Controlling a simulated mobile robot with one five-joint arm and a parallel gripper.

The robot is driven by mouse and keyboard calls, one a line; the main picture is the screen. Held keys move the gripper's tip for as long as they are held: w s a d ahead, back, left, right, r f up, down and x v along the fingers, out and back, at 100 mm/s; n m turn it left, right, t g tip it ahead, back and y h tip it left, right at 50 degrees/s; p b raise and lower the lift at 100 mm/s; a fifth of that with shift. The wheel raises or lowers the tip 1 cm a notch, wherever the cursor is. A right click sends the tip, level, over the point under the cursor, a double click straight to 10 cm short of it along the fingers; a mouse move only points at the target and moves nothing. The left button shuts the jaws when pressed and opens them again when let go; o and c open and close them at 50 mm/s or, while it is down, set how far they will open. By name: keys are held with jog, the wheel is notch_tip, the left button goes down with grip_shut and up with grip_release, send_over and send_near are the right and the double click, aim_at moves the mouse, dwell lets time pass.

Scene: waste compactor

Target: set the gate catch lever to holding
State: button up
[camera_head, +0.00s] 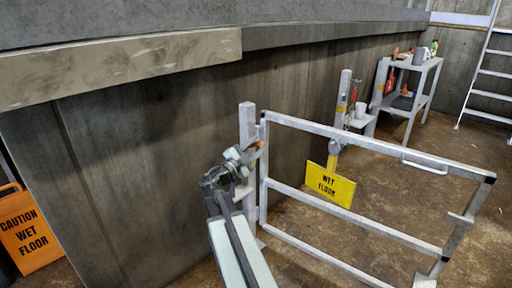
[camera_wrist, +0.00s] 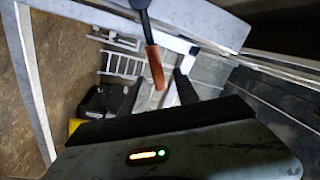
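The gate catch lever (camera_wrist: 155,66) has an orange-brown grip on a dark shaft and hangs down from the top in the wrist view. In the head view only a small orange bit of it (camera_head: 257,146) shows at the gate post, mostly hidden behind my gripper (camera_head: 243,160). In the wrist view two dark fingers stand apart, with the lever's grip in front of the space between them (camera_wrist: 158,88). My gripper looks open; I cannot tell whether it touches the lever. The pale metal gate (camera_head: 350,134) extends right from its post (camera_head: 247,122).
An orange caution sign (camera_head: 27,230) stands at far left. A concrete wall (camera_head: 150,150) runs close behind my arm. A shelf (camera_head: 427,67) and a ladder (camera_head: 484,85) stand at the back right, with open floor before them.

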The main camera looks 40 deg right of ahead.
jog(key=shift+a, duration=0.15)
jog(key=b+v, duration=0.1)
jog(key=v, duration=0.6)
jog(key=shift+a, duration=0.3)
jog(key=shift+f, duration=0.1)
